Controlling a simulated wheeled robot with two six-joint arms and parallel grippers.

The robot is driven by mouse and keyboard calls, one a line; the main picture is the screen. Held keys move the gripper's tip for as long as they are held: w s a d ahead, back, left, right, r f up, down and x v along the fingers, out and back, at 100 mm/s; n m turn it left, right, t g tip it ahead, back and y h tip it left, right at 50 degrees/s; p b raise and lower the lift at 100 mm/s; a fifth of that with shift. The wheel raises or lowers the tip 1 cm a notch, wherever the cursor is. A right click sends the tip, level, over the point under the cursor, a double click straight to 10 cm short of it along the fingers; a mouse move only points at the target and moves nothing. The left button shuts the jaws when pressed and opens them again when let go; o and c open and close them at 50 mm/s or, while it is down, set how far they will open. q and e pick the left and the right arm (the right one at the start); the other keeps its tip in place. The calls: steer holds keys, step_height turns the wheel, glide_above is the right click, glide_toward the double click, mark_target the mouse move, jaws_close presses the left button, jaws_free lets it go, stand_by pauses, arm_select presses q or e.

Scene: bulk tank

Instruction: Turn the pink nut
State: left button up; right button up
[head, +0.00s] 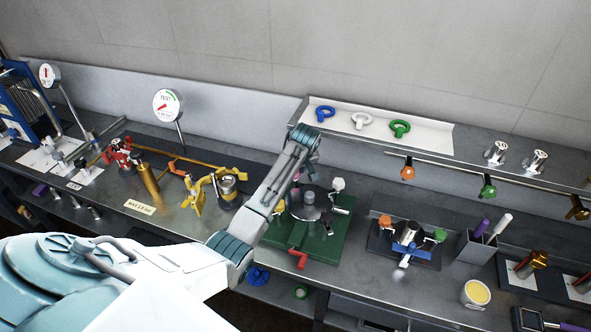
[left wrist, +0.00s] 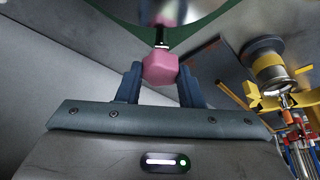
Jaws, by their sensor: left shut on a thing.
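The pink nut (left wrist: 160,68) is a hexagonal piece in the left wrist view, at the end of a dark threaded stud. My left gripper (left wrist: 158,80) is shut on it, one blue-grey finger on each side. In the head view the nut is mostly hidden behind my left arm (head: 290,170), which reaches over to the green base plate (head: 330,245). A round grey-topped vessel (head: 309,200) stands on that plate, with a white knob (head: 338,184) and a red handle (head: 298,257) around it. My right gripper is not in view.
Left of my arm stands a yellow clamp fixture (head: 196,196). To the right are a small fixture with orange and green knobs (head: 408,236), a grey holder (head: 476,248) and a yellow-topped cup (head: 476,292). A shelf (head: 430,137) with blue, white and green rings is behind.

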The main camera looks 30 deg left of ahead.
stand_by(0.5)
arm_select(q)
steer(key=o, duration=1)
steer(key=shift+c, duration=0.2)
steer(key=shift+d+r+b, duration=0.2)
steer(key=shift+r+b, duration=0.15)
steer(key=shift+r, duration=0.15)
steer(key=b+v, duration=0.3)
steer(key=v, duration=0.6)
steer(key=shift+r, duration=0.35)
steer(key=shift+s+d, duration=0.15)
